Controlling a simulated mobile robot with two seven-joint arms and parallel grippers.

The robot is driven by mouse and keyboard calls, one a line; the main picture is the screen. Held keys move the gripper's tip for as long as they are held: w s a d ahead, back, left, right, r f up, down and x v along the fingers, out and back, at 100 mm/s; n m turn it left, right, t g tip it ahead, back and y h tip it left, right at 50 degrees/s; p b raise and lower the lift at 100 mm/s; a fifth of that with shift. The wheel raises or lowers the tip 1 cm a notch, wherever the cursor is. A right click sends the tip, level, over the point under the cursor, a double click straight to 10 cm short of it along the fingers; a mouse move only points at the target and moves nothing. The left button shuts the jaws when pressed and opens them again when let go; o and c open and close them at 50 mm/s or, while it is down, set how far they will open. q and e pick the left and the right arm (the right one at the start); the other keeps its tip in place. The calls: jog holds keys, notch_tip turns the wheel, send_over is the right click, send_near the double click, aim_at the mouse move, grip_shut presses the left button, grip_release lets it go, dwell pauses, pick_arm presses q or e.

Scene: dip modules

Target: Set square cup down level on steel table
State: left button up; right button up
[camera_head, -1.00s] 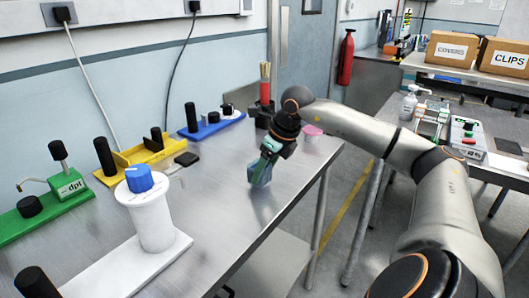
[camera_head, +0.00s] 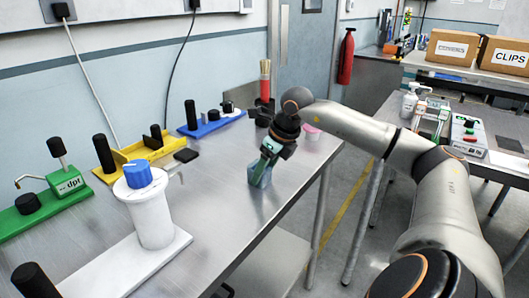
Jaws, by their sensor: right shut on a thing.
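The square cup (camera_head: 259,177) is small and blue-grey, at the middle of the steel table (camera_head: 225,215). It looks nearly upright, with its base at or very close to the tabletop; I cannot tell whether it touches. My right gripper (camera_head: 266,160) comes down from above and is shut on the cup, hiding its upper part. My left gripper is not in view.
A white stand with a blue knob (camera_head: 139,174) is to the left. Green (camera_head: 52,196), yellow (camera_head: 140,152) and blue (camera_head: 212,124) modules line the wall. A pink tub (camera_head: 312,132) stands behind my right wrist. The tabletop in front of the cup is clear.

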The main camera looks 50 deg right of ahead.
jog(key=o, duration=1.4)
